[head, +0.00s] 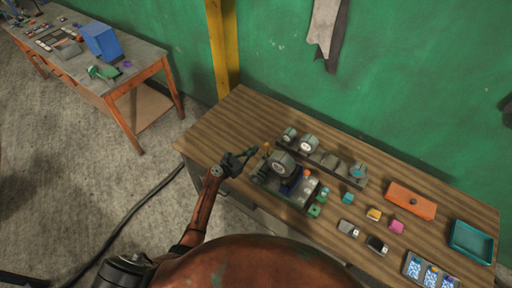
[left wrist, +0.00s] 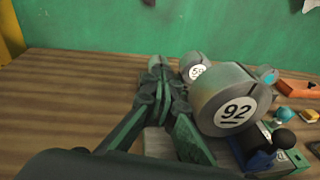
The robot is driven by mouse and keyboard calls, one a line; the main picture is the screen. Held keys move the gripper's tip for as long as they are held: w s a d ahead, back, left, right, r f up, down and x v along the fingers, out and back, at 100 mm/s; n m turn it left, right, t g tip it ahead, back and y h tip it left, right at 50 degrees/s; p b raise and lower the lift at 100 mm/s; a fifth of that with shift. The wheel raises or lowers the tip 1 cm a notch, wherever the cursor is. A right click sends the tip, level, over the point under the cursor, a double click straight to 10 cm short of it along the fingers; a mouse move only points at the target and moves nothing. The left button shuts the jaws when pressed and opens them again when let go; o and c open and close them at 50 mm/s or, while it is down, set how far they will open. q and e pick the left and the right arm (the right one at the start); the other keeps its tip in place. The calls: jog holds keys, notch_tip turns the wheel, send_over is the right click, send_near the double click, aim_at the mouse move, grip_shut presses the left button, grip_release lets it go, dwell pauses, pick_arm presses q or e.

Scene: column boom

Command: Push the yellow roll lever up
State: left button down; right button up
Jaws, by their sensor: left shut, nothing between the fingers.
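A control unit (head: 303,196) with levers and a dial drum stands on the wooden table. A small yellow-orange knob (head: 267,147) shows at its far left, beside the drum; I take it for the yellow roll lever. My left gripper (head: 251,154) is shut and empty, with its tips just left of this knob. I cannot tell whether they touch. In the left wrist view the shut fingers (left wrist: 160,74) point away over the table, left of the drum marked 92 (left wrist: 235,105). The yellow lever cannot be made out there. My right gripper is out of view.
A row of gauges (head: 308,144) stands behind the unit. Several small blocks, an orange box (head: 411,201), cards and a teal tray (head: 472,242) lie to the right. The table's left end is bare. A green wall stands behind.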

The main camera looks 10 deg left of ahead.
pick_arm(q)
jog(key=shift+s+a+r, duration=0.4)
jog(key=shift+s+r, duration=0.25)
jog(key=shift+s, duration=0.15)
jog(key=shift+a+f, duration=0.1)
